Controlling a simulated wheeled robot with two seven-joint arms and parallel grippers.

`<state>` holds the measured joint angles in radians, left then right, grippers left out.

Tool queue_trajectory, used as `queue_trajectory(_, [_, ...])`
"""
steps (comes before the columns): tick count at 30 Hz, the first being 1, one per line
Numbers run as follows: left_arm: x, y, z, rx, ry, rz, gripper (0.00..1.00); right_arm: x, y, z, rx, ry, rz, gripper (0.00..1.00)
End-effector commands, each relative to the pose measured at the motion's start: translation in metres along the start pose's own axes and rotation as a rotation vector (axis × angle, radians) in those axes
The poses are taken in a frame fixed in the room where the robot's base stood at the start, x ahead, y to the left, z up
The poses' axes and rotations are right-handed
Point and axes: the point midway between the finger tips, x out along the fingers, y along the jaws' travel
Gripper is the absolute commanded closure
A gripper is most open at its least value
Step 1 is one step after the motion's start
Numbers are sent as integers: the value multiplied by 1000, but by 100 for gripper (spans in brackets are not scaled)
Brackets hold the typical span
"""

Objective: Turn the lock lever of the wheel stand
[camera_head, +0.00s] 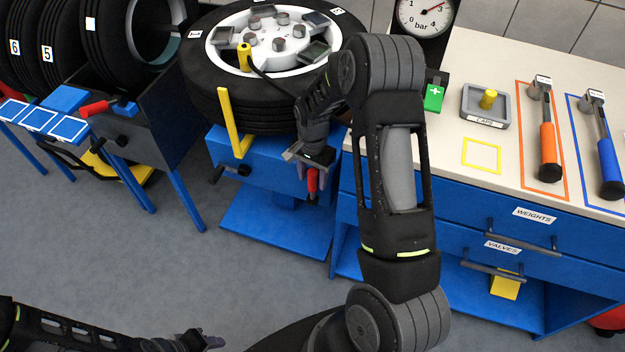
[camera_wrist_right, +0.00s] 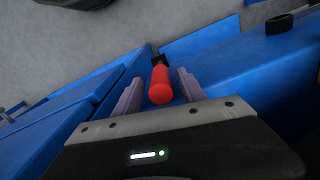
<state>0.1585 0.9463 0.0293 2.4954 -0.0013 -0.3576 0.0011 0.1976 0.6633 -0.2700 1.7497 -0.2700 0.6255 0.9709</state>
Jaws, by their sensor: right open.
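The blue wheel stand (camera_head: 285,229) carries a tyre on a white rim (camera_head: 268,40). A lock lever with a red grip (camera_head: 311,183) sticks out from the stand's front right. My right gripper (camera_head: 308,158) is at the lever, pointing down in the head view. In the right wrist view the red grip (camera_wrist_right: 160,86) lies between the two open fingers (camera_wrist_right: 159,92), with a visible gap on each side. The lever's black base shows beyond the grip. My left gripper (camera_head: 200,341) is low at the bottom edge, far from the stand, and its jaws are unclear.
A yellow upright bracket (camera_head: 231,125) and a black crank handle (camera_head: 231,172) are on the stand's left front. A tyre rack with another red-handled lever (camera_head: 95,108) stands left. A workbench (camera_head: 560,60) with hammers and drawers is close on the right. Floor in front is clear.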

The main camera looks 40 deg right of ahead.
Motion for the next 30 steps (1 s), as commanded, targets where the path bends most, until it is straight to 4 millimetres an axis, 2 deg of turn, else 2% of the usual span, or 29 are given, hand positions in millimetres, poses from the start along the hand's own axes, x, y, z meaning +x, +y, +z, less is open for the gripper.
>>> queue_trajectory(3, [-1,0,0,0,0,0,64,14,0,0,-1,-1,1,51])
queue_trajectory(6, [-1,0,0,0,0,0,64,19,-1,0,-1,1,-1,51])
queue_trajectory(14, [-1,0,0,0,0,0,64,21,-1,0,-1,1,-2,51])
queue_trajectory(30, [-1,0,0,0,0,0,64,20,-1,0,-1,1,-2,95])
